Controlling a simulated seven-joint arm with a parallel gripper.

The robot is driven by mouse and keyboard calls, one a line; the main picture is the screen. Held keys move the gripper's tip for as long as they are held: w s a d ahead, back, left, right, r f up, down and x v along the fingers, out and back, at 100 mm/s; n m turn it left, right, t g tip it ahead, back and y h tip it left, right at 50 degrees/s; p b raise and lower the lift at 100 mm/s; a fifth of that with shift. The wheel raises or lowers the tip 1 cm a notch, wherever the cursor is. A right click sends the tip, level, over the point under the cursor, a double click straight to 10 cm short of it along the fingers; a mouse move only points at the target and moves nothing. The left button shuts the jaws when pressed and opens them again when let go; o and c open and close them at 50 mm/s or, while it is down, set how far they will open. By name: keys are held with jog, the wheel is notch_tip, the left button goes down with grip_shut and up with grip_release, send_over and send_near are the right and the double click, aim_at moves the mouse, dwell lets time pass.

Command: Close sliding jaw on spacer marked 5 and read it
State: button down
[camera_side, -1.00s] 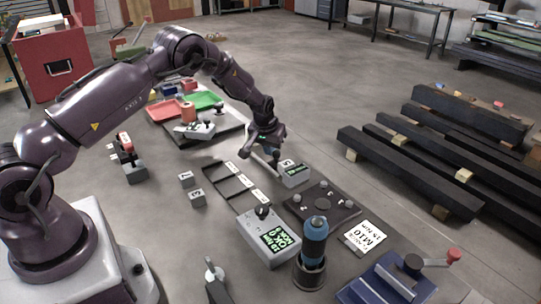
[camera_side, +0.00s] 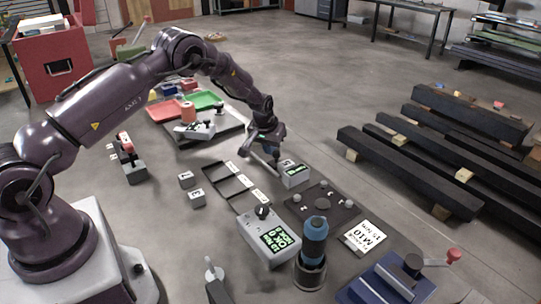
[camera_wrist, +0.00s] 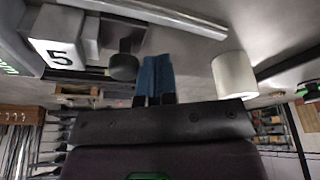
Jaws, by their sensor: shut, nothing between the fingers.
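The spacer marked 5 (camera_wrist: 58,52) is a white block at the left of the wrist view, beside grey metal parts. In the side view its small label shows beside the measuring device with a green display (camera_side: 297,172). A sliver of that display also shows at the left edge of the wrist view. My gripper (camera_wrist: 156,72) has blue fingertips, shut together and empty. It is right of the spacer and next to a dark round knob (camera_wrist: 123,66). In the side view my gripper (camera_side: 275,158) is low beside the device. The sliding jaw's contact with the spacer and the reading are unclear.
Two numbered blocks (camera_side: 186,179) stand left of a slotted dark rack (camera_side: 222,178). In front are a dark plate with round parts (camera_side: 335,212), a box with a green screen (camera_side: 252,237), a blue tool (camera_side: 314,240) and a blue vise (camera_side: 372,291).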

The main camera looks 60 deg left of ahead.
jog(key=shift+a+r, duration=0.2)
jog(key=shift+r, duration=0.4)
jog(key=shift+s+r, duration=0.1)
jog(key=shift+r, duration=2.8)
jog(key=s+d+r+m+t, duration=0.1)
jog(key=s+d+r+m, duration=0.1)
jog(key=s+d+r, duration=0.4)
jog(key=s+d+r+m+h, duration=0.1)
jog(key=s+d+r+m, duration=0.1)
jog(key=s+d+r, duration=0.4)
jog(key=s+d+r+m+t, duration=0.1)
jog(key=s+d+r+m, duration=0.1)
jog(key=s+d+r, duration=0.5)
jog(key=shift+s+r+t+h, duration=0.15)
jog(key=shift+s+r, duration=1.35)
jog(key=shift+s, duration=2.3)
jog(key=shift+s+r+t+h, duration=0.15)
jog(key=shift+s+r, duration=1.35)
jog(key=shift+s, duration=2.25)
